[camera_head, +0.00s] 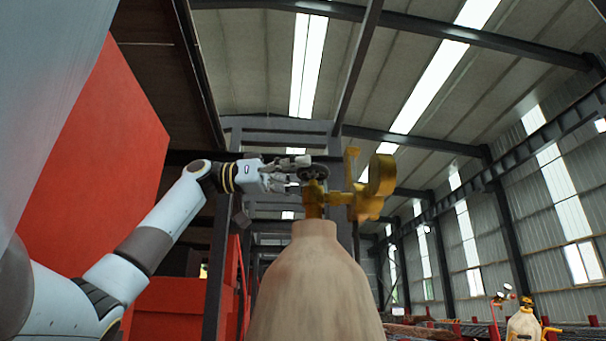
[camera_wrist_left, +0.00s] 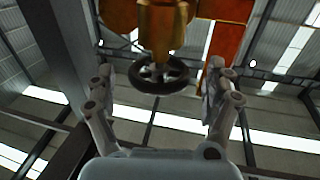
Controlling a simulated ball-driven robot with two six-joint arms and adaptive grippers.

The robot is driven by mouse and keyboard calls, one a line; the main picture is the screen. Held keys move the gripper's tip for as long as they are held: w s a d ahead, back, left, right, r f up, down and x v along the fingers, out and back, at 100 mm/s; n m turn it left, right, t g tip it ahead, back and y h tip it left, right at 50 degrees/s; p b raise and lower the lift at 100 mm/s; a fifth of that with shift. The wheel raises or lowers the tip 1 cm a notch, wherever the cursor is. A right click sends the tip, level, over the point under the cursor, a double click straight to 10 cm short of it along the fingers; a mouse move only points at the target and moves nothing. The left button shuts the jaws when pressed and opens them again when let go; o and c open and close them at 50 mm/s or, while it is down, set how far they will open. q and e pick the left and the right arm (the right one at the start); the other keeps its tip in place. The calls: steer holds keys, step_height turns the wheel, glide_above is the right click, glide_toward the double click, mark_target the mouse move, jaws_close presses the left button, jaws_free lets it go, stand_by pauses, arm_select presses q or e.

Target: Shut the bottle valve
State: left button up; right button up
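The beige gas bottle (camera_head: 315,285) stands upright in the middle of the head view, with a brass valve (camera_head: 314,200) and gauge (camera_head: 381,176) on top. The valve's dark round handwheel (camera_head: 314,173) sits at the upper left of the brass. My left gripper (camera_head: 297,175) comes in from the left with its fingers at the handwheel. In the left wrist view my left gripper (camera_wrist_left: 160,92) is open, one finger on each side. The dark handwheel (camera_wrist_left: 159,78) is between the fingertips, with gaps visible at both sides. My right gripper is not in view.
A large red panel (camera_head: 95,160) and dark steel posts stand behind my left arm. Another bottle (camera_head: 523,324) with a yellow fitting stands far off at the lower right. The space right of the near valve looks clear.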

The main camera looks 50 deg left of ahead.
arm_select(q)
steer(key=shift+a, duration=0.1)
steer(key=v, duration=0.7)
steer(key=shift+s, duration=0.2)
steer(key=shift+a, duration=0.1)
stand_by(0.4)
